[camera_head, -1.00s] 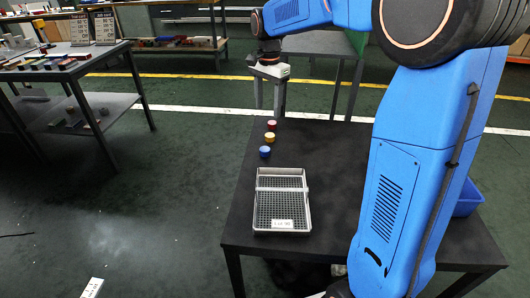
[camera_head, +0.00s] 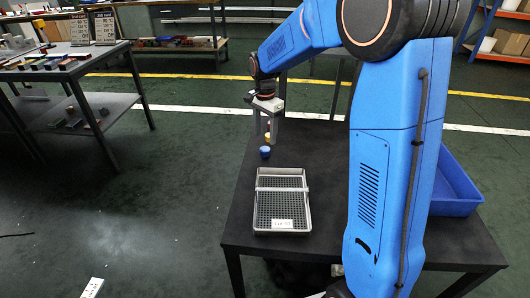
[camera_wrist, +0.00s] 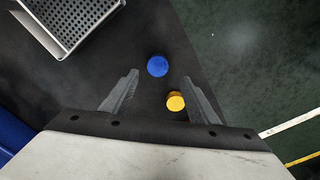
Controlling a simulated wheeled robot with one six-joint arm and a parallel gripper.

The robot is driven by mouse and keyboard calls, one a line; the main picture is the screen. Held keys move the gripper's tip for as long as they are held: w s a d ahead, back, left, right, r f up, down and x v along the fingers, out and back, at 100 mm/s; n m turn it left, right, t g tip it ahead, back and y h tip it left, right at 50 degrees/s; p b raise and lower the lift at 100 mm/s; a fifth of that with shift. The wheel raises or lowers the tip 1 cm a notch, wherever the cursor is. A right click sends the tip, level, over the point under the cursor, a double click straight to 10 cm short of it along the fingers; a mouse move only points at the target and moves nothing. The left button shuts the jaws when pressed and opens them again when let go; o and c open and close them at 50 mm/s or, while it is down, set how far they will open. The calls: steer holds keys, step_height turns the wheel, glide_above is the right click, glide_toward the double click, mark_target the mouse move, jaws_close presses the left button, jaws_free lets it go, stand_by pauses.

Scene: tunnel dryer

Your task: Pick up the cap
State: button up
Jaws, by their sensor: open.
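A blue cap (camera_head: 265,152) stands on the dark table, behind the metal tray. In the wrist view the blue cap (camera_wrist: 157,66) lies just beyond my fingertips, and a yellow cap (camera_wrist: 175,101) lies between the two fingers, closer to the right one. My gripper (camera_head: 266,138) points down over the caps, open and empty; both fingers also show in the wrist view (camera_wrist: 160,78).
A perforated metal tray (camera_head: 258,205) with a white label lies on the table, in front of the blue cap. A blue bin (camera_head: 452,200) stands at the table's right, partly behind my arm. Bare table lies between tray and arm. Another table (camera_head: 110,100) stands at the left.

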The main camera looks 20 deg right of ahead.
mark_target(265, 149)
steer(key=shift+s+a+f, duration=0.1)
steer(key=shift+s+f, duration=0.1)
steer(key=shift+f, duration=1.3)
steer(key=shift+s+f, duration=0.15)
steer(key=shift+f, duration=1.3)
steer(key=c, duration=1.1)
